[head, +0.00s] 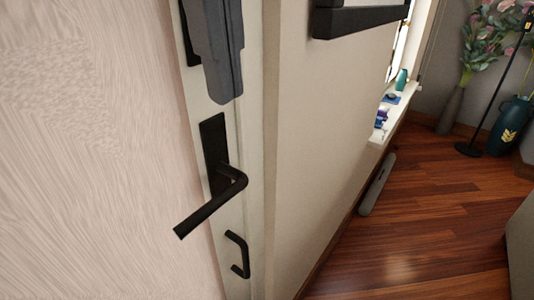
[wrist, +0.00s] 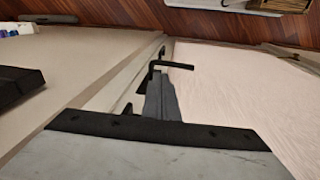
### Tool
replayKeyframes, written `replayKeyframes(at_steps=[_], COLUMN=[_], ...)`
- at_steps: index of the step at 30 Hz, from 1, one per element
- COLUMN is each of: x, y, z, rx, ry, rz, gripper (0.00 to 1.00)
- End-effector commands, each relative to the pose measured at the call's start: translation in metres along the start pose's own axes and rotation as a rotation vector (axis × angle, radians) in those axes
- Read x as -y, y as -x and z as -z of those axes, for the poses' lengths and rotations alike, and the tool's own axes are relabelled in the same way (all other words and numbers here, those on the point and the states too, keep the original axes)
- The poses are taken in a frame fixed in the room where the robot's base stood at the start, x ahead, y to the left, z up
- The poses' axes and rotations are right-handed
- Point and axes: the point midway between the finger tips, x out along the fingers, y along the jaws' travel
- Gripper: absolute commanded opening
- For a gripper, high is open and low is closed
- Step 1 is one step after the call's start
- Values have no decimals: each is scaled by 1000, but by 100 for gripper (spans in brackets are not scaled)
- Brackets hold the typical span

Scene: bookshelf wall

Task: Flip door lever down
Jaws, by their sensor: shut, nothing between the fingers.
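The black door lever (head: 208,208) sticks out from a dark upright plate (head: 214,140) on the edge of a pale door. Its arm runs to the lower left in the head view. In the wrist view the lever (wrist: 172,65) is just beyond my fingertips. My gripper (head: 226,98) is shut and empty, pointing down above the lever and its plate, with a visible gap to the lever. Its fingers (wrist: 158,78) also show in the wrist view. Whether the fingers line up with the lever in depth is hard to tell.
A smaller black pull handle (head: 238,256) is below the lever. A black bar-like fixture (head: 360,20) sticks out from the wall at upper right. A windowsill (head: 396,112) with small items, a teal vase (head: 508,125) and clear wooden floor (head: 410,240) are further right.

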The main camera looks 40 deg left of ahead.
Motion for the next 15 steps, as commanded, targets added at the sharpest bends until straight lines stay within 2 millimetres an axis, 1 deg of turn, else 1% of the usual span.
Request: replayKeyframes(at_steps=[1, 3, 6, 10, 15], x=[12, 24, 37, 46, 47], y=[4, 10, 15, 18, 19], z=[4, 6, 9, 10, 10], rx=[1, 2, 4, 7, 6], ry=[22, 44, 67, 81, 85], rz=[0, 1, 0, 0, 0], gripper=[0, 0, 0, 0, 0])
